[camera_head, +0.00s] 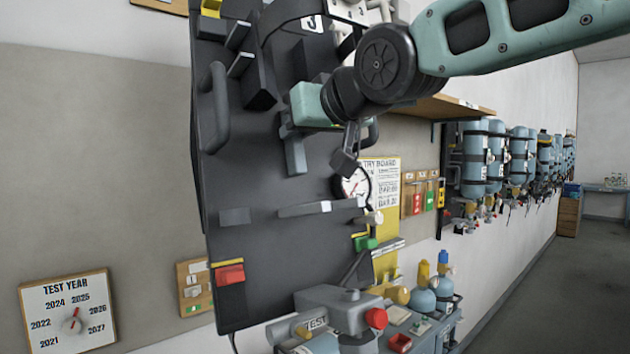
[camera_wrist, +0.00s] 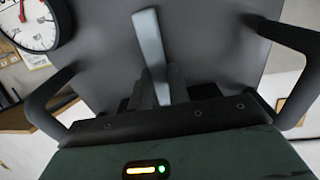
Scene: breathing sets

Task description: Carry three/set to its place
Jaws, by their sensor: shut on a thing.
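The set is a large dark grey backplate (camera_head: 255,180) with side handles, held up and tilted in front of the wall in the head view. A white tag (camera_head: 312,23) near its top bears a figure that looks like 3. A round gauge (camera_head: 354,187) hangs at its right edge, and the gauge (camera_wrist: 30,22) also shows in the wrist view. My gripper (camera_head: 293,148) is shut at the middle of the plate, on its light grey bar. In the wrist view the plate (camera_wrist: 220,50) fills most of the picture behind the bar (camera_wrist: 150,50). The exact grip contact is partly hidden.
Several blue cylinder sets (camera_head: 497,155) hang along the right wall. A wooden shelf (camera_head: 440,106) juts out behind my arm. A test bench (camera_head: 335,312) with a red knob stands below the plate. A test-year board (camera_head: 68,312) is at lower left. The floor at right is clear.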

